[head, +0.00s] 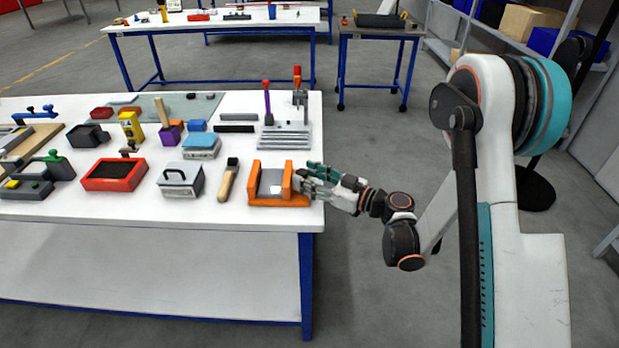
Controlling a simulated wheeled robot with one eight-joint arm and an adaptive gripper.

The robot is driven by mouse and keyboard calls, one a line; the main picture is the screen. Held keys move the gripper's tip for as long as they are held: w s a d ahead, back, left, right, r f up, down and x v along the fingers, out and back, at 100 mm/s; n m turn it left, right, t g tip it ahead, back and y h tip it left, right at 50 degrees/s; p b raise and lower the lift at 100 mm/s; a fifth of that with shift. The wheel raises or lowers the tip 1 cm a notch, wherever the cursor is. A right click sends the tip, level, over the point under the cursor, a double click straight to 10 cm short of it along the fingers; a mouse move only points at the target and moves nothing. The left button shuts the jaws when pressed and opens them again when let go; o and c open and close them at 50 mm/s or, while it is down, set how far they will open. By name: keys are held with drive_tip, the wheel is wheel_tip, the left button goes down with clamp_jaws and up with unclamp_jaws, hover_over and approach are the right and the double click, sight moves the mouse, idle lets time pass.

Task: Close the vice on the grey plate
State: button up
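The orange vice (277,200) sits near the right front edge of the white workbench, with two upright orange jaws. The grey plate (271,182) lies between the jaws; whether both jaws touch it is too small to tell. My gripper (308,177), with teal and grey fingers, is at the vice's right jaw, reaching in from the right. The fingers overlap the jaw's right side in the picture. Whether they touch it, and how far they are apart, I cannot tell.
Left of the vice are a brush (229,180), a grey box with a handle (181,181) and a red tray (115,175). Behind the vice is a grey slotted base (287,136) with upright tools.

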drive_tip(key=shift+r, duration=0.15)
wheel_tip(320, 180, up, 10)
idle(0.6)
drive_tip(key=d+f+n+g+h+p, duration=0.2)
drive_tip(key=d+f+n+g+p, duration=0.2)
drive_tip(key=d+g+p, duration=0.6)
drive_tip(key=a+f+t+b, duration=0.1)
drive_tip(key=a+f, duration=0.1)
drive_tip(key=a, duration=0.1)
drive_tip(key=a+f+t+b, duration=0.1)
drive_tip(key=a+b, duration=0.1)
drive_tip(key=a, duration=0.2)
drive_tip(key=w+a+f+t+b, duration=0.1)
drive_tip(key=a+f+b, duration=0.1)
drive_tip(key=a, duration=0.1)
drive_tip(key=shift+a+f, duration=0.35)
drive_tip(key=shift+c, duration=0.6)
drive_tip(key=c, duration=1)
